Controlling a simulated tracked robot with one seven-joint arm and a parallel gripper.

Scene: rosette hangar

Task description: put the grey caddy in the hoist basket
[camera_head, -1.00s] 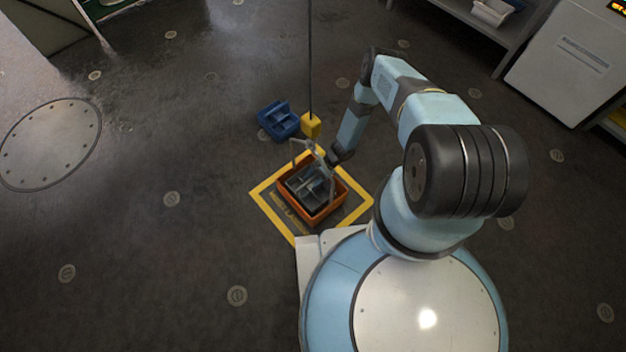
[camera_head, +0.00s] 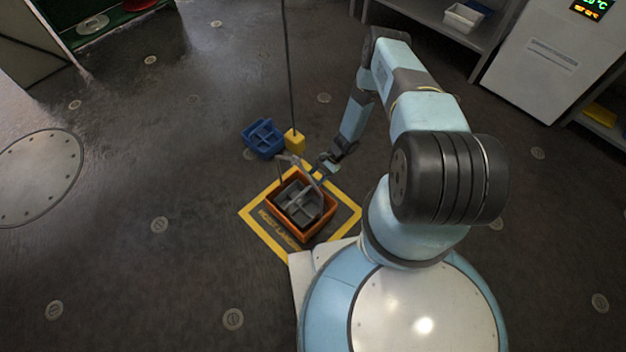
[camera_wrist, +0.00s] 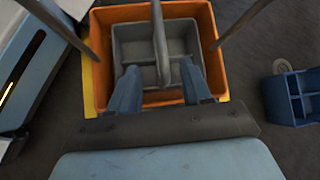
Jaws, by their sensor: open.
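The grey caddy (camera_head: 298,201), a divided tray with a raised handle, sits inside the orange hoist basket (camera_head: 304,231) in the head view. In the wrist view the caddy (camera_wrist: 133,47) lies within the basket's orange walls (camera_wrist: 208,38), its handle (camera_wrist: 161,45) running up the middle. My gripper (camera_wrist: 168,84) is open, its two blue fingers apart near the handle's lower end, in front of the caddy. In the head view my gripper (camera_head: 322,172) is at the basket's upper right. Whether a finger touches the handle I cannot tell.
A blue caddy (camera_head: 263,138) stands on the floor beyond the basket, near the yellow hoist block (camera_head: 294,140) on its cable (camera_head: 288,70). A yellow floor square (camera_head: 252,222) surrounds the basket. Shelving (camera_head: 432,22) and a white cabinet (camera_head: 546,62) stand at the upper right.

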